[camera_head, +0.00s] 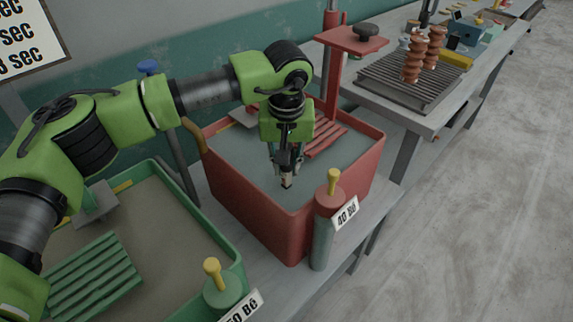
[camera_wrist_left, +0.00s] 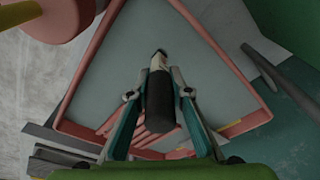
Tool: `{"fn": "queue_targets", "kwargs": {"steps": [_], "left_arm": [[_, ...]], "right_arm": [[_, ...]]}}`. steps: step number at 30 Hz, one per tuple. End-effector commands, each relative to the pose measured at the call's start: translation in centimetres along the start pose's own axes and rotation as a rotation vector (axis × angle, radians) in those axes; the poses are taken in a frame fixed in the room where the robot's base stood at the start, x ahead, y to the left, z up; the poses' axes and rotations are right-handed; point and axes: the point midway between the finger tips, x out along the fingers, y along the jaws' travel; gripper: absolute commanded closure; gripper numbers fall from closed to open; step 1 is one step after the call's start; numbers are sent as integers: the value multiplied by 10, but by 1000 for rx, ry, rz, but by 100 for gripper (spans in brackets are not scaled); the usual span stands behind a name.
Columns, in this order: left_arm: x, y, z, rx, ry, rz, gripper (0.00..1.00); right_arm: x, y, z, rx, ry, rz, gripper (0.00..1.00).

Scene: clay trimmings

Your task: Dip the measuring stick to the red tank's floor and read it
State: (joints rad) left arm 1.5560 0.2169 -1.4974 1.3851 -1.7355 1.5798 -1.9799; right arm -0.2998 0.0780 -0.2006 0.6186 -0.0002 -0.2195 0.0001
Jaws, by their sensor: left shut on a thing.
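The red tank (camera_head: 237,203) stands on the bench, filled with grey liquid that hides its floor. It also shows in the left wrist view (camera_wrist_left: 222,50). My left gripper (camera_head: 286,166) is over the tank's open top, pointing down, with its fingers shut on the measuring stick (camera_head: 287,182). In the left wrist view the stick's dark grip (camera_wrist_left: 160,100) sits between the fingertips, with a pale part and dark end beyond it. Only a short length shows; I cannot tell whether its end touches the liquid. No reading is legible. My right gripper is not in view.
A green tank (camera_head: 232,243) with a ribbed green rack (camera_head: 92,278) stands at the left front. A red post with a plate (camera_head: 350,40) rises behind the red tank. A yellow-knobbed cylinder (camera_head: 322,240) and label (camera_head: 345,213) stand at its front corner.

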Motion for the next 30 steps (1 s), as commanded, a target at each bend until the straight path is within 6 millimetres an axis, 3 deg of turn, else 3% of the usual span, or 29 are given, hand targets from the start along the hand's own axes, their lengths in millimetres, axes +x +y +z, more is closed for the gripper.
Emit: {"fn": "queue_targets", "kwargs": {"steps": [3, 30], "left_arm": [[-20, 0, -4, 0, 3, 1, 100], [-128, 0, -20, 0, 3, 1, 100]], "right_arm": [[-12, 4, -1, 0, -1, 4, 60], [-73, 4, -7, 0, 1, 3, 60]]}}
